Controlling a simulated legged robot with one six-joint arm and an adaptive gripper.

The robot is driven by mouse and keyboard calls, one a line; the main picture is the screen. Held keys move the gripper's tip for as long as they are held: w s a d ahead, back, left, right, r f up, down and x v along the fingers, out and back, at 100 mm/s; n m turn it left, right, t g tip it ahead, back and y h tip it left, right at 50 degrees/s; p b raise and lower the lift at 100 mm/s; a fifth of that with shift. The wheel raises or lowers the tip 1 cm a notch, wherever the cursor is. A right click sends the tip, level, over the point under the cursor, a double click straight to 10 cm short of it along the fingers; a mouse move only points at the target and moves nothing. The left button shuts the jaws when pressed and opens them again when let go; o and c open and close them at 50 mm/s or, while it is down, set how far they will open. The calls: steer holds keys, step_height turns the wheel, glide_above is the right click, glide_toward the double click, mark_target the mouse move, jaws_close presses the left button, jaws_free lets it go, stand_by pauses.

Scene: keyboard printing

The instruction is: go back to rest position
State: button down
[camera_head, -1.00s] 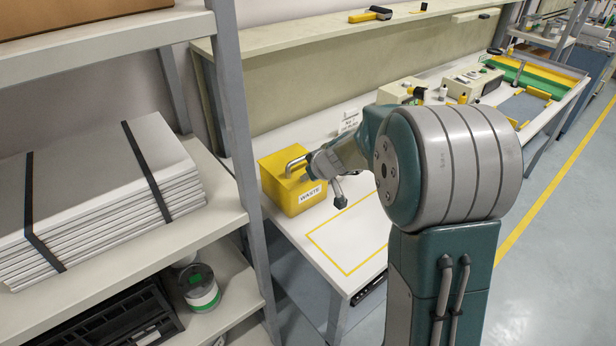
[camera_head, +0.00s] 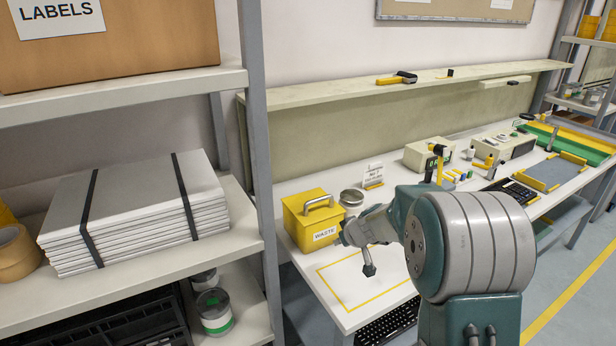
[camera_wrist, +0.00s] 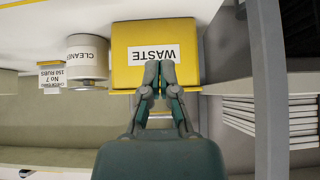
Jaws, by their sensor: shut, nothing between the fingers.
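My gripper (camera_wrist: 159,75) is shut and empty in the wrist view, its fingertips together in front of the yellow waste box. In the head view my gripper (camera_head: 369,270) hangs over the white bench, to the right of the box and above the yellow-outlined rectangle (camera_head: 355,283). The waste box (camera_head: 305,221) is yellow with a silver handle and stands on the bench. It also shows upside down in the wrist view (camera_wrist: 125,40). In the wrist view I cannot tell whether the fingers touch the box or only overlap it.
A shelf rack (camera_head: 255,130) with stacked white sheets (camera_head: 135,212) stands at the left. A cleaner tin (camera_wrist: 88,58) and sign (camera_head: 373,176) are behind my arm. A black keyboard (camera_head: 390,323) sits low under the bench's front edge. Floor is free at the right (camera_head: 575,320).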

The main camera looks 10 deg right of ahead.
steer(key=s+a+r+g, duration=0.1)
steer(key=s+a+r, duration=0.1)
steer(key=s+r, duration=0.55)
steer(key=s+a+r, duration=0.3)
steer(key=s+r, duration=0.3)
steer(key=s, duration=0.3)
steer(key=s+d+m+h, duration=0.1)
steer(key=s+m, duration=0.1)
steer(key=s, duration=0.8)
steer(key=s+d+r+m+h, duration=0.1)
steer(key=s+d+m+h, duration=0.1)
steer(key=s, duration=0.8)
steer(key=shift+s+d+g, duration=0.25)
steer(key=shift+d+g, duration=0.05)
steer(key=shift+g, duration=0.1)
